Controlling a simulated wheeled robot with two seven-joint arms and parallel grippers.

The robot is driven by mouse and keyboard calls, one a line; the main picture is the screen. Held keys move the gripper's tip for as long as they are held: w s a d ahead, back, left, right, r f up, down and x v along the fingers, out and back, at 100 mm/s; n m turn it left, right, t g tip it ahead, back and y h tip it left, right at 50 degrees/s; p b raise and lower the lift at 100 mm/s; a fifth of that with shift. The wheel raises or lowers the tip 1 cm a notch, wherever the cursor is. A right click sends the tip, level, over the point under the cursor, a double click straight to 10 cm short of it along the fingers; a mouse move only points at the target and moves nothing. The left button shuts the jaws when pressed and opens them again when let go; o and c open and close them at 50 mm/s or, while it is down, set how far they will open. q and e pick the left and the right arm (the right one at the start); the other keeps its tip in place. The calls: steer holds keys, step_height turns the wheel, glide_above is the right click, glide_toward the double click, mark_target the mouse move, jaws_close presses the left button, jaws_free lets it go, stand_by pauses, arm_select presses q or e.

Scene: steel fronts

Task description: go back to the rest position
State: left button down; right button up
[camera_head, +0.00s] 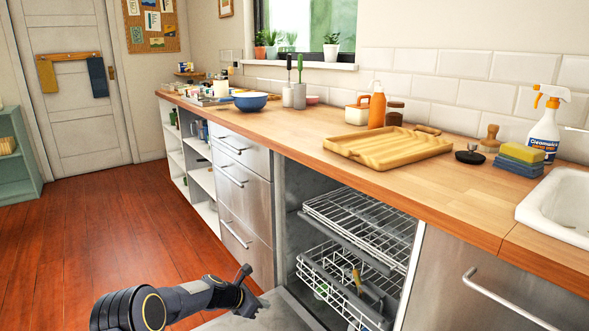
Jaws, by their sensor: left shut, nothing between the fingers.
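My left gripper (250,288) is at the bottom of the head view, on an arm that comes in from the lower left. It is shut and holds nothing. It is in front of the steel drawers, to the left of the open dishwasher (322,238) and above its lowered door (268,315). I cannot tell whether it touches the door. My right gripper is not in view.
The dishwasher racks (362,222) hold a few small items. The wooden counter (310,135) carries a wooden tray (388,148), an orange bottle (377,106), a spray bottle (545,128) and a blue bowl (250,102). The red wood floor (110,235) at left is clear.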

arm_select(q)
steer(key=s+a+r+m+p, duration=0.35)
steer(key=s+r+p, duration=0.2)
steer(key=r, duration=0.75)
steer(key=s+a+r+m+p, duration=0.2)
steer(key=s+r+m+p, duration=0.4)
steer(key=r, duration=0.7)
steer(key=s+a+r+m+p, duration=0.3)
steer(key=s+r, duration=0.4)
steer(key=r, duration=0.6)
steer(key=s+r+m+y+p, duration=0.1)
steer(key=s+r+m+p, duration=0.2)
steer(key=s, duration=0.6)
steer(key=s+a+r+m+y+p, duration=0.1)
steer(key=s+r+m+p, duration=0.3)
steer(key=s+p, duration=0.3)
steer(key=s+a+r+m+y+p, duration=0.1)
steer(key=s+r+m+p, duration=0.3)
steer(key=s, duration=0.9)
steer(key=shift+a+r+y+p, duration=0.15)
steer(key=shift+r+y+p, duration=0.25)
steer(key=shift+r+p, duration=0.45)
